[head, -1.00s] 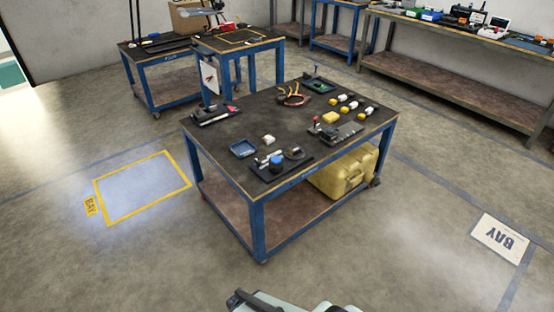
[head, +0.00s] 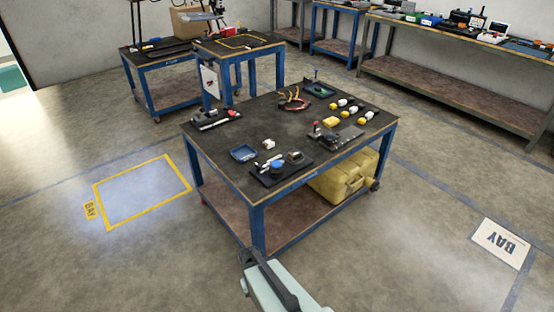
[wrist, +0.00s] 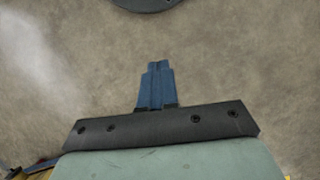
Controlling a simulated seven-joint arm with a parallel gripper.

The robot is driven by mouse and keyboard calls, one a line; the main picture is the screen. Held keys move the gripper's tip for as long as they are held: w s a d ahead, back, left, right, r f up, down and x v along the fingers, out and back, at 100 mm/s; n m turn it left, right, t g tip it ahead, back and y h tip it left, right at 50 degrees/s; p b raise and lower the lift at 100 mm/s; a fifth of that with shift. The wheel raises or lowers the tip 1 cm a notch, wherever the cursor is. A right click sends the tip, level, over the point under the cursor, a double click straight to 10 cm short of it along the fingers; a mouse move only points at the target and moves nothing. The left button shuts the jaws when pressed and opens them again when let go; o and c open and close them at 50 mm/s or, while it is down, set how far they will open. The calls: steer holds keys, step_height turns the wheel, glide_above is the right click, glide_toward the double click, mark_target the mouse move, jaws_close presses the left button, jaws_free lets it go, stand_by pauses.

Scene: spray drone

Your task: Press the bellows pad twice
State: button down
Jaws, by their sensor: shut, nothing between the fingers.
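A dark board (head: 262,178) lies at the near edge of the black-topped workbench (head: 222,152). A small blue round piece (head: 277,163) on it may be the bellows pad; it is too small to be sure. My gripper shows in the wrist view (wrist: 156,84) with its blue fingers together and nothing between them, over bare floor. In the head view my pale green arm end with a dark plate is at the bottom, in front of the bench and below its top, apart from the board. The fingertips are not clear there. The pad is not in the wrist view.
A yellow case (head: 345,181) sits on the lower shelf. The floor around the bench is open.

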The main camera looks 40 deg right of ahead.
steer(key=w+d+r+m+t+h, duration=0.1)
steer(key=w+d+r+m+t, duration=0.25)
steer(key=w+d+r, duration=1.4)
steer(key=w+d+r+n+t, duration=0.1)
steer(key=w+d+r+n, duration=0.2)
steer(key=w+d+r, duration=0.4)
steer(key=w+d+r+n+t, duration=0.2)
steer(key=w+d+r, duration=0.4)
steer(key=d+r, duration=0.4)
steer(key=shift+w+d+r+n, duration=0.4)
steer(key=shift+r+n, duration=0.45)
steer(key=shift+r, duration=1.65)
steer(key=shift+t, duration=0.25)
